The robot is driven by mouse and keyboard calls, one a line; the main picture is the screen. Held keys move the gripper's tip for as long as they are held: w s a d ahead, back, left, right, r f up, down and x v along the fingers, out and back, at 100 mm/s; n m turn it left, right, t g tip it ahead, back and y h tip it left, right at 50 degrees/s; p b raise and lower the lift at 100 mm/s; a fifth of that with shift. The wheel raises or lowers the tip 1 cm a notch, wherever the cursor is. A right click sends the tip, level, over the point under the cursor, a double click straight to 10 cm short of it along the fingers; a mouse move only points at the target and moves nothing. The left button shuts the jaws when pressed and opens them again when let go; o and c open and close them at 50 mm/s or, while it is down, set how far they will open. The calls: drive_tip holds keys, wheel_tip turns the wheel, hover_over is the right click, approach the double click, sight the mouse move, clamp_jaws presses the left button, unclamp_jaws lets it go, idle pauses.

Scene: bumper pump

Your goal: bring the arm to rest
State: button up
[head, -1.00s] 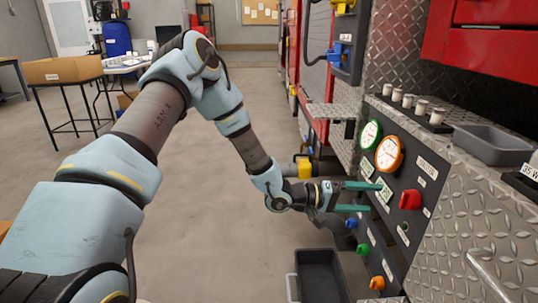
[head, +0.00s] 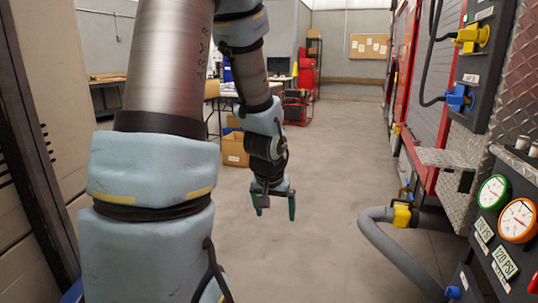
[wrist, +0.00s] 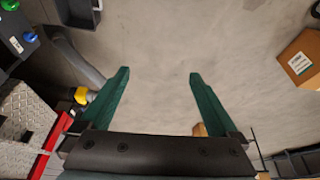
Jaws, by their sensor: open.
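My gripper (head: 274,205) hangs pointing down over the open floor in the head view, left of the pump panel and clear of it. Its two green fingers are spread apart with nothing between them. The wrist view also shows my gripper (wrist: 160,90) open, with bare concrete floor between and beyond the fingertips. My arm is bent, with its upper part filling the left of the head view.
The red truck's panel with a green-rimmed gauge (head: 492,191) and an orange-rimmed gauge (head: 517,220) stands at the right. A grey hose (head: 385,250) with a yellow coupling (head: 403,215) curves toward the floor. A cardboard box (head: 235,149) stands behind my arm. The middle floor is free.

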drive_tip(key=s+a+r+n+g+y, duration=0.15)
drive_tip(key=s+a+r, duration=0.25)
drive_tip(key=s+a, duration=0.55)
drive_tip(key=w+p+v, duration=0.3)
drive_tip(key=p+v, duration=1.1)
drive_tip(key=p, duration=0.1)
drive_tip(key=shift+d+r+g, duration=0.35)
drive_tip(key=shift+g, duration=0.1)
drive_tip(key=shift+h, duration=0.25)
